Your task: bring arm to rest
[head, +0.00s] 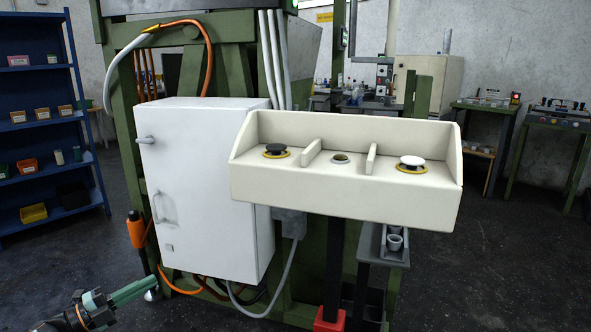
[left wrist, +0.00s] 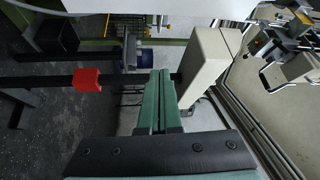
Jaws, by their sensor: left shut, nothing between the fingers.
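My left gripper (head: 130,292) is at the bottom left of the head view, low in front of the machine and below the white cabinet. Its green fingers lie close together and hold nothing. In the left wrist view the fingers (left wrist: 160,100) are side by side and point at the machine, with no object between them. They look apart from the cream control box (left wrist: 205,65). My right gripper is in neither view.
The cream control box (head: 340,190) with a black and a white button stands in the middle. The white cabinet (head: 200,200) is left of it. A red post foot (head: 330,320) is below. A blue shelf (head: 40,110) stands far left.

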